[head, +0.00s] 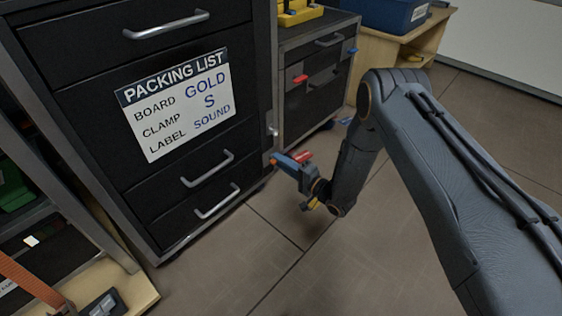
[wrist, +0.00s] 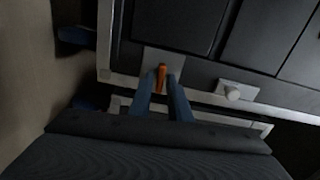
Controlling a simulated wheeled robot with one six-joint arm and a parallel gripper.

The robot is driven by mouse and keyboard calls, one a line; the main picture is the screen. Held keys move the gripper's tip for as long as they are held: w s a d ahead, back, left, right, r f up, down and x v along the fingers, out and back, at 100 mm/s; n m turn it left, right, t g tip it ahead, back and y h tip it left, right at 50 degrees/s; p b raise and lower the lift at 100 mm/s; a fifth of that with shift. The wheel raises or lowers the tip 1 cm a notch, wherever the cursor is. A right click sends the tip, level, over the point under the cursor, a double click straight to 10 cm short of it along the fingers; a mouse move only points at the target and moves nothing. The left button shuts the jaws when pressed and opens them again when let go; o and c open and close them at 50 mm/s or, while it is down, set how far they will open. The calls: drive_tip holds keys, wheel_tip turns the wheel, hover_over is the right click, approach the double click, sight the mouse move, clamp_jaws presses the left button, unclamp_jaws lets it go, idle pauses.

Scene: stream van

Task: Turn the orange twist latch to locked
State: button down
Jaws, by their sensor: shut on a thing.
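The orange twist latch (wrist: 161,76) sits on a grey plate (wrist: 178,60) at the edge of a dark cabinet in the wrist view. My gripper (wrist: 162,84) has its two blue fingers on either side of the latch, shut on it. The latch's long side points along the fingers in this view. In the head view my gripper (head: 284,160) reaches to the right side of the dark drawer cabinet, low down. A bit of orange (head: 274,160) shows at its fingertips there. Whether the latch stands at locked cannot be told.
A pale round knob (wrist: 232,93) on a plate is to the right of the latch. The drawer cabinet (head: 130,200) carries a packing list sign (head: 178,105). A smaller cabinet (head: 312,90) with red and blue parts stands behind. The floor (head: 300,260) in front is clear.

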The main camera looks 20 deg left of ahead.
drive_tip(key=shift+m, duration=0.6)
drive_tip(key=c, duration=1.9)
unclamp_jaws()
drive_tip(key=shift+o, duration=0.2)
drive_tip(key=shift+d, duration=0.15)
drive_tip(key=p+v, duration=0.3)
drive_tip(key=v, duration=0.4)
drive_tip(key=shift+d, duration=0.35)
